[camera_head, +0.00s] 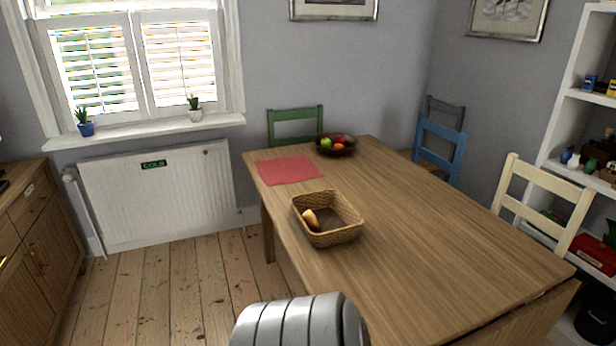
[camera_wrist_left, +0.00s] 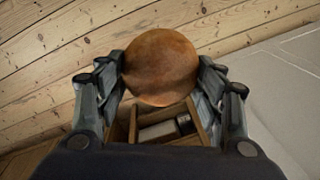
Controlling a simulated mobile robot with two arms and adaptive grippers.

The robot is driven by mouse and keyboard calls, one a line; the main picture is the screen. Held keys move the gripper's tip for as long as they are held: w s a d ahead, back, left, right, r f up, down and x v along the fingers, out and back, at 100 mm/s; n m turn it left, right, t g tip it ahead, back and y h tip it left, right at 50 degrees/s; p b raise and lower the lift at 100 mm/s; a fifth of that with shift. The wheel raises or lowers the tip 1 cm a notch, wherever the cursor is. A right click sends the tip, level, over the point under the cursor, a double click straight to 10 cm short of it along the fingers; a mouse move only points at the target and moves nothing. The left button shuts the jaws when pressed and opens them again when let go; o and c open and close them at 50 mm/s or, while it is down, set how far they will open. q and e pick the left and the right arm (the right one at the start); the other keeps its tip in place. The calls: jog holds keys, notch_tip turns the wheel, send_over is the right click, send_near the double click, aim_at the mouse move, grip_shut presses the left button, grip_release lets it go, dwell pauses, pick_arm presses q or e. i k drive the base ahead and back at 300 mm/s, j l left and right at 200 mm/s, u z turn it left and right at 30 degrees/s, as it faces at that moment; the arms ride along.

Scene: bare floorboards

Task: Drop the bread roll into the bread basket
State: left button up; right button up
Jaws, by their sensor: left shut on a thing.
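The bread roll (camera_wrist_left: 160,60), round and brown, shows in the left wrist view. My left gripper (camera_wrist_left: 163,75) is shut on it, with a finger on each side; floorboards show behind. The bread basket (camera_head: 340,236), woven and rectangular, stands on the table in the head view. A tan, longish piece of bread (camera_head: 311,218) lies inside at its left side. My left gripper and the held roll do not show in the head view. My right gripper is in neither view.
The wooden table (camera_head: 420,230) also bears a red mat (camera_head: 288,169) and a dark fruit bowl (camera_head: 335,148). Several chairs surround it. The tabletop right of the basket is clear. In the wrist view, a small wooden compartment (camera_wrist_left: 192,130) holding something grey shows below the roll.

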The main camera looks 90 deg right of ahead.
aim_at(337, 227)
jog(key=i+l+z, duration=0.2)
jog(key=i+z, duration=0.2)
jog(key=i+l+z, duration=0.15)
jog(key=i+z, duration=0.65)
jog(key=i+j+z, duration=0.15)
jog(key=i+z, duration=0.45)
jog(key=i, duration=0.4)
jog(key=i+j+z, duration=0.25)
jog(key=i, duration=0.35)
jog(key=z, duration=3.45)
